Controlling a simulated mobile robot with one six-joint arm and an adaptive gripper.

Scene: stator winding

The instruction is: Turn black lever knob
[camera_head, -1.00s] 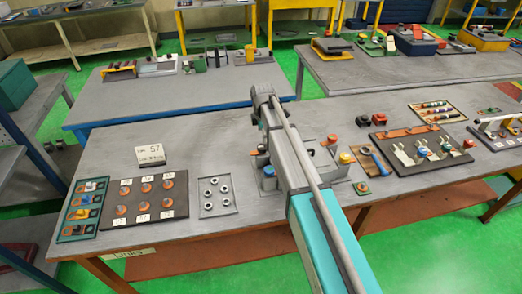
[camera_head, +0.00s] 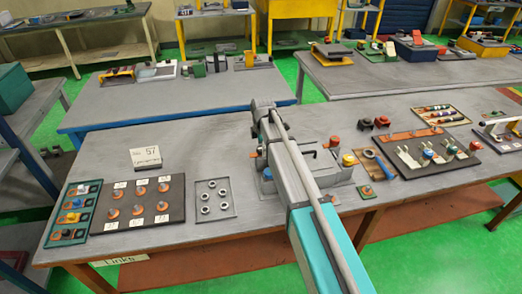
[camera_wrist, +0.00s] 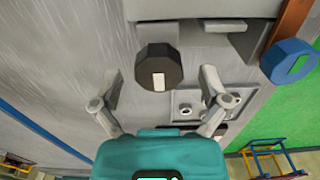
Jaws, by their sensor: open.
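In the wrist view a dark, many-sided knob (camera_wrist: 159,66) with a white mark on its face lies ahead of my gripper (camera_wrist: 160,76). My gripper's two fingers are spread wide, one to the left and one to the right of the knob in the picture. Nothing is held between them. I cannot tell how far the knob is from the fingertips. In the head view my arm runs across the bench and covers part of the fixture (camera_head: 322,165). The black knob and my gripper cannot be made out there.
A blue round part (camera_wrist: 289,61) is at the right in the wrist view, beside a grey block (camera_wrist: 205,12). In the head view a plate of nuts (camera_head: 233,207) and a dark board of orange-based parts (camera_head: 125,226) lie left of my arm. Bare bench (camera_head: 215,150) shows between.

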